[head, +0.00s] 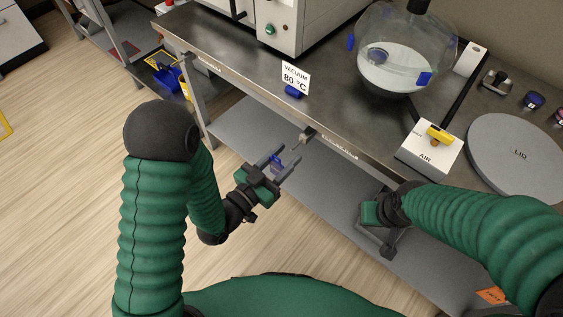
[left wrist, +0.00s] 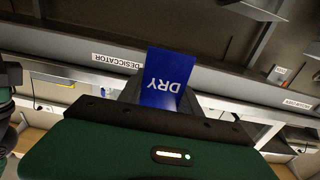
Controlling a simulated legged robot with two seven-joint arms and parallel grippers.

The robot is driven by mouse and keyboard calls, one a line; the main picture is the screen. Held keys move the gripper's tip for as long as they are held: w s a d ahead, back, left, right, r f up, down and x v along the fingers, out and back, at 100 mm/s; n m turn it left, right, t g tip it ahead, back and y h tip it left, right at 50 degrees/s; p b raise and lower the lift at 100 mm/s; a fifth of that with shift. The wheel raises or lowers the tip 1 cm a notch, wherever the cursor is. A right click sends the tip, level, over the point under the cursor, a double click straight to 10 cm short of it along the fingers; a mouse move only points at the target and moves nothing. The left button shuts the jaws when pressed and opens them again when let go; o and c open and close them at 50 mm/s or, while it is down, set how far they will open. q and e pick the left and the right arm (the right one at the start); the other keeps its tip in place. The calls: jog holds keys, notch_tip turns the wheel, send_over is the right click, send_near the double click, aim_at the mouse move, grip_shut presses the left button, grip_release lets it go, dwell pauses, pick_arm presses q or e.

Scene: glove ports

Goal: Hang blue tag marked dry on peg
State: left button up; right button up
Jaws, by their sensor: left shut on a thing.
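The blue tag (head: 277,163) is between the fingers of my left gripper (head: 280,160), which is shut on it in front of the bench edge. In the left wrist view the tag (left wrist: 166,78) shows the word DRY upside down. A small peg (head: 305,136) sticks out from the bench's front edge, just beyond the left fingertips; the tag is apart from it. My right gripper (head: 382,236) is low in front of the bench, over the lower shelf, and its finger opening is not clear.
The bench's front edge carries a DESICCATOR label (left wrist: 117,61). On top stand a VACUUM 80 °C sign (head: 295,78), a glass desiccator (head: 402,68), an AIR valve block (head: 428,150) and a round lid (head: 520,155). A grey lower shelf (head: 245,128) lies below.

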pick_arm(q)
jog(key=f+x, duration=0.1)
jog(key=x, duration=0.6)
jog(key=shift+d+f+b, duration=0.2)
jog(key=shift+d+b, duration=0.15)
pick_arm(e)
jog(key=shift+d+f, duration=0.3)
dwell(0.3)
pick_arm(q)
jog(key=o, duration=1.4)
